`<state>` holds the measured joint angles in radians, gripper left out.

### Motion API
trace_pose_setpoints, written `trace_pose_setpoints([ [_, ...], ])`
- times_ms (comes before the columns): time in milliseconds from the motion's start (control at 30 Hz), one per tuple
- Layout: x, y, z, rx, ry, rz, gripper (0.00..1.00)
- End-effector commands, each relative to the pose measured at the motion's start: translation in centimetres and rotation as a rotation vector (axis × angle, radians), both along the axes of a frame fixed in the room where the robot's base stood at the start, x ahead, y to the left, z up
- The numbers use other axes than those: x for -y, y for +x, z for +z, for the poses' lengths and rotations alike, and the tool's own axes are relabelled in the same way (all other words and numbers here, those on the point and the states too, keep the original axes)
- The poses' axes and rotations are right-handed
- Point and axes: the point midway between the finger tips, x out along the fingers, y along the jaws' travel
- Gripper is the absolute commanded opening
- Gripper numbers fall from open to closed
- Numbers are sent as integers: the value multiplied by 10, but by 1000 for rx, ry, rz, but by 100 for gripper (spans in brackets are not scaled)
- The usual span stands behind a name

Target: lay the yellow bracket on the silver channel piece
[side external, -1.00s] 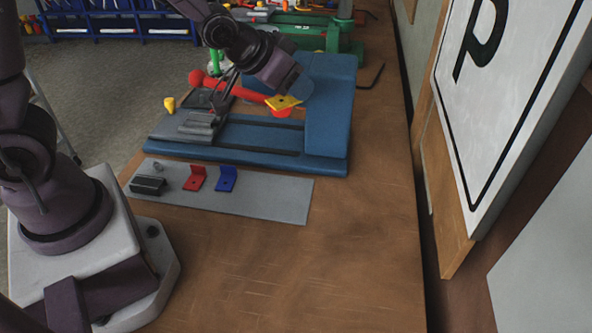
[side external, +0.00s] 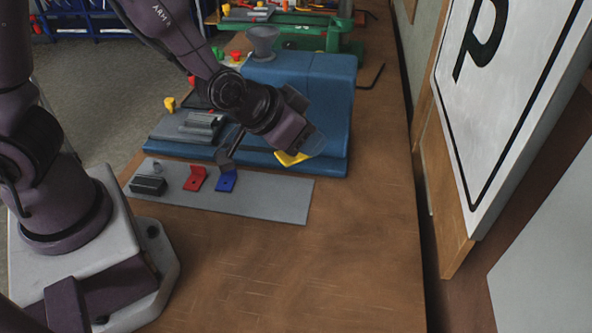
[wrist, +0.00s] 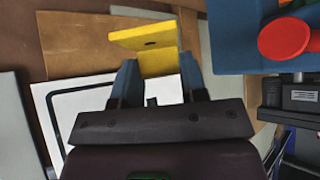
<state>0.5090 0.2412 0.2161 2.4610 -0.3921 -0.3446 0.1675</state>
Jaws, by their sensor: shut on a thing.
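The yellow bracket (side external: 289,159) is held by my gripper (side external: 298,148) in front of the blue machine's right end, above the bench. The wrist view shows the L-shaped bracket (wrist: 143,38) between the two fingers of my gripper (wrist: 158,68), one flange reaching out past the tips. A ridged silver-grey piece, which looks like the silver channel piece (side external: 201,121), lies on the left part of the blue machine. My gripper is to the right of it and nearer the camera, well apart from it.
The blue machine (side external: 330,95) has a tall right block. In front, a grey plate (side external: 275,200) carries a red bracket (side external: 195,179), a blue bracket (side external: 226,181) and a dark block (side external: 148,185). The wooden bench (side external: 300,270) is clear in front. A large sign (side external: 500,110) stands right.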

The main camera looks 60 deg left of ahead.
Motion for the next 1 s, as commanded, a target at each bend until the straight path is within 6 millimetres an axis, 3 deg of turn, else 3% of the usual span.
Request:
trace_pose_setpoints([
  [233,-41,25,28,6,-2,-1,0],
  [600,-82,34,44,2,-1,57,0],
  [1000,-87,36,46,2,-2,24,0],
])
